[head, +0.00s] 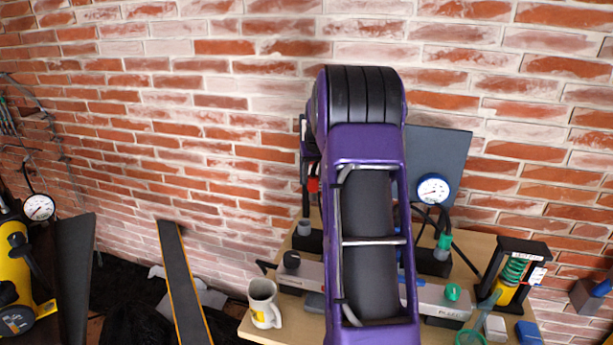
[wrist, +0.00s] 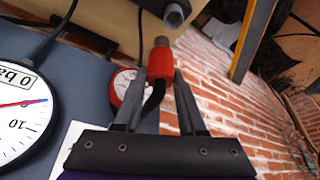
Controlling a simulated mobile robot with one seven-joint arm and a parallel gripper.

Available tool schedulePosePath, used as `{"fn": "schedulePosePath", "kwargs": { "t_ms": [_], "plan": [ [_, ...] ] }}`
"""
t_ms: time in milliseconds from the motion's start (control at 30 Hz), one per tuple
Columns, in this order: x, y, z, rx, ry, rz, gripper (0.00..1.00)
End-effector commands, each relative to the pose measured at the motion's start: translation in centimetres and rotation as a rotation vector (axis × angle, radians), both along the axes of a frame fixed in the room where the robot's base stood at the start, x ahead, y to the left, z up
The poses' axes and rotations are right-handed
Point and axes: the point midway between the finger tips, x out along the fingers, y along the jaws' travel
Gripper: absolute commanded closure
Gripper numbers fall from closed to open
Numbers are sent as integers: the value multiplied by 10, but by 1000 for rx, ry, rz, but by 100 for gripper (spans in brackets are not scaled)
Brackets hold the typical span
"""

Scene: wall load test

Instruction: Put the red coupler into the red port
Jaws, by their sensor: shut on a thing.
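The red coupler (wrist: 160,64) is between the fingertips of my gripper (wrist: 158,78) in the wrist view, with a grey tip pointing away and a black hose curving back from it. My gripper is shut on it. A grey cylindrical fitting (wrist: 174,15) stands just beyond the tip, apart from it and slightly to the right. No red marking shows on this fitting, so I cannot tell if it is the red port. In the head view a red part (head: 313,185) shows beside my arm, above a grey fitting (head: 304,228); my arm hides most of the gripper.
A red-rimmed gauge (wrist: 122,85) is close to the left finger. The brick wall stands behind.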

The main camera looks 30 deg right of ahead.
Motion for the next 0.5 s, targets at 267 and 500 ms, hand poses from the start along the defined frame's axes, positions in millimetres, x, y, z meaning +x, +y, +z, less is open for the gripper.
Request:
{"fn": "schedulePosePath", "kwargs": {
  "t_ms": [267, 500],
  "plan": [
    [-17, -15, 0, -1, -1, -1, 100],
    [-31, -28, 0, 0, 0, -1, 100]
  ]
}}
